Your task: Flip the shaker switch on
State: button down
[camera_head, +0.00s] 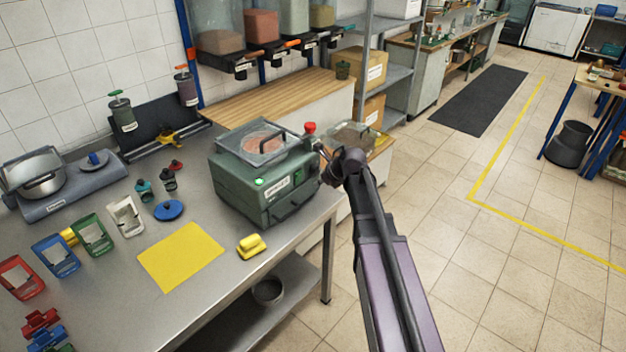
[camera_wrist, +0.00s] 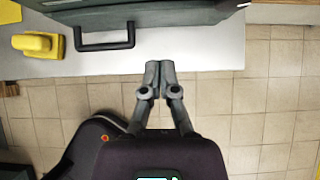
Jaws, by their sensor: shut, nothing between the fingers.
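The shaker (camera_head: 264,178) is a green box with a clear-lidded top, standing at the right end of the steel bench. A round green light (camera_head: 259,182) glows on its front, beside a white label. A red knob (camera_head: 310,127) shows at its right back corner; I cannot tell whether it is the switch. My gripper (camera_wrist: 159,64) is shut and empty, just off the bench edge near the shaker's front. In the wrist view the shaker (camera_wrist: 170,14) shows at the top with its black handle (camera_wrist: 104,45).
A yellow block (camera_head: 251,246) lies in front of the shaker, near a yellow sheet (camera_head: 181,257). Coloured holders, a blue lid (camera_head: 169,210) and a scale (camera_head: 62,183) stand farther left. A tray (camera_head: 357,137) is behind my arm.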

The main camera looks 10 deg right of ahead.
jog(key=s+d+r+p, duration=0.3)
jog(key=s+r, duration=0.1)
dwell(0.3)
jog(key=shift+s, duration=0.15)
jog(key=s+a+f+n+g+h, duration=0.2)
jog(key=s+n+g, duration=0.1)
jog(key=s+n, duration=0.7)
jog(key=s+a+f+n+g+h, duration=0.2)
jog(key=s+n, duration=0.9)
jog(key=n, duration=0.7)
jog(key=shift+f+g+h, duration=0.15)
jog(key=shift+g+h, duration=0.25)
jog(key=shift+g, duration=0.2)
